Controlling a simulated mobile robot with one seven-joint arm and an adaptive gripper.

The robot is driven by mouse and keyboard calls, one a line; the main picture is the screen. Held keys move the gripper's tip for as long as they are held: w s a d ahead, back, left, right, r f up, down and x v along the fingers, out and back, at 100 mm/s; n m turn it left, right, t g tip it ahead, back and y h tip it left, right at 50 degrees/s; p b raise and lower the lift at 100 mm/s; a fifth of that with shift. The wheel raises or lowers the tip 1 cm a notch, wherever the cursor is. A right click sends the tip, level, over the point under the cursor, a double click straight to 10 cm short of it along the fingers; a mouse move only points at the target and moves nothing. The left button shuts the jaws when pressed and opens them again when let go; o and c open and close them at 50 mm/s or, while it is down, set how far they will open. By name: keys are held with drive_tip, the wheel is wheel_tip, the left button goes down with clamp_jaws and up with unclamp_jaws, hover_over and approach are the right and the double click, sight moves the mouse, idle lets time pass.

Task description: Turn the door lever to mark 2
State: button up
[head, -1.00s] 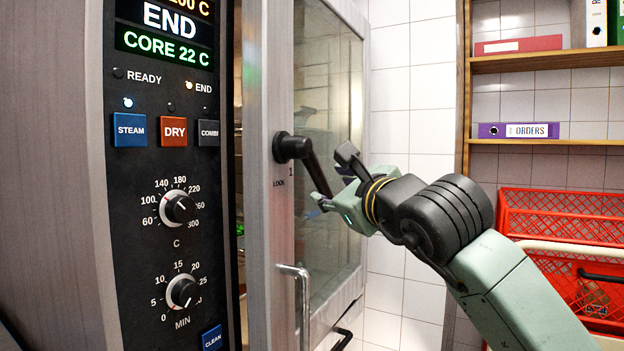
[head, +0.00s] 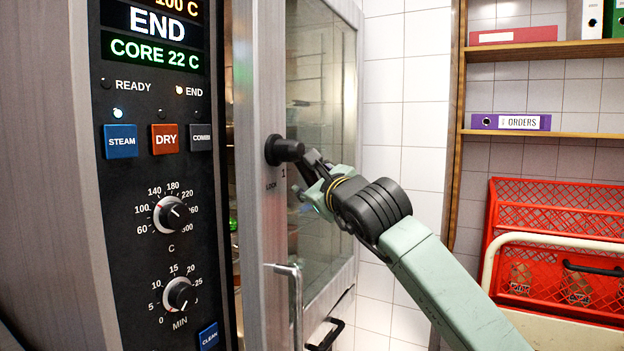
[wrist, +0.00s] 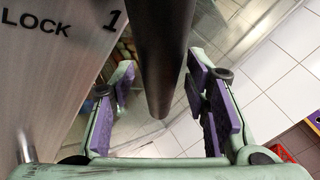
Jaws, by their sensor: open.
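The marks "LOCK" (wrist: 50,25) and "1" (wrist: 115,20) are on the door plate. I see no mark 2.
The oven door (head: 262,230) has a glass pane (head: 320,120) and a metal bar handle (head: 295,295) below the lever. The control panel (head: 155,250) is at left. Shelves (head: 545,52) and red crates (head: 560,212) stand at right.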

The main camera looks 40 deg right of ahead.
drive_tip(key=shift+c, duration=0.2)
clamp_jaws()
idle(0.3)
idle(0.3)
